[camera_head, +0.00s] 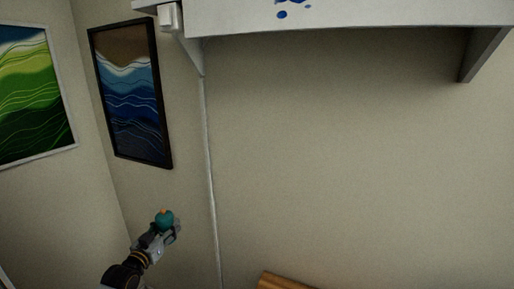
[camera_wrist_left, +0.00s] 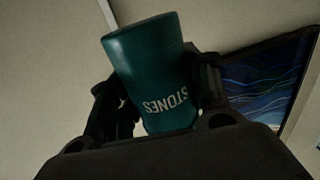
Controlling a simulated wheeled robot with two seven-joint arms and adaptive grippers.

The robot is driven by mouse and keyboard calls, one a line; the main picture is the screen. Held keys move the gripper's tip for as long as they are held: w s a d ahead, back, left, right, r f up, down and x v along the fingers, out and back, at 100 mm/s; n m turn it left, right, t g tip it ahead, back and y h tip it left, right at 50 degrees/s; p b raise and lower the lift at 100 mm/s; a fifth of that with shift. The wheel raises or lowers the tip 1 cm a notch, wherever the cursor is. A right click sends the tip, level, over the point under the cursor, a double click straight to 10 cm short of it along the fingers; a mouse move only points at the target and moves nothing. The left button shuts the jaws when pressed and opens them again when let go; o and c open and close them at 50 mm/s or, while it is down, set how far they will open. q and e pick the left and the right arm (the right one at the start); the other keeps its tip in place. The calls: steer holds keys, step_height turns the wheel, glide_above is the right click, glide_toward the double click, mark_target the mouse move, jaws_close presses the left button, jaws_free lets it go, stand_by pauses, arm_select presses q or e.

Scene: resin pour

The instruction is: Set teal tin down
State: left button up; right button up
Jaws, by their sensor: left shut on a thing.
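The teal tin (camera_head: 164,220) is at the end of my left arm, low and left of centre in the head view. In the left wrist view the teal tin (camera_wrist_left: 150,70) carries the white word "STONES" and sits tilted between the two fingers. My left gripper (camera_head: 163,229) is shut on it and holds it up in front of the wall; the left gripper (camera_wrist_left: 160,100) also shows in the wrist view. No resting surface shows beneath the tin. My right gripper is in neither view.
A white shelf (camera_head: 350,12) with blue spots hangs on the wall at the top. A wooden edge (camera_head: 283,281) shows at the bottom. A blue wave picture (camera_head: 132,95) and a green picture (camera_head: 35,95) hang at left.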

arm_select(q)
steer(key=s+d+f+h, duration=0.1)
steer(key=s+d+f, duration=0.1)
steer(key=s+f, duration=0.4)
steer(key=s+d+f+m+h, duration=0.1)
steer(key=s+f, duration=0.5)
steer(key=s, duration=0.6)
steer(key=shift+s+d+g, duration=0.3)
steer(key=shift+s+d, duration=0.05)
steer(key=shift+d, duration=0.2)
steer(key=shift+d+f, duration=0.1)
steer(key=d+n+t+y, duration=0.1)
steer(key=d+n+y, duration=0.2)
steer(key=d+y, duration=0.2)
steer(key=shift+d+y, duration=0.4)
steer(key=shift+d, duration=0.3)
steer(key=shift+w, duration=0.1)
steer(key=shift+f+b, duration=1.75)
steer(key=shift+b, duration=0.2)
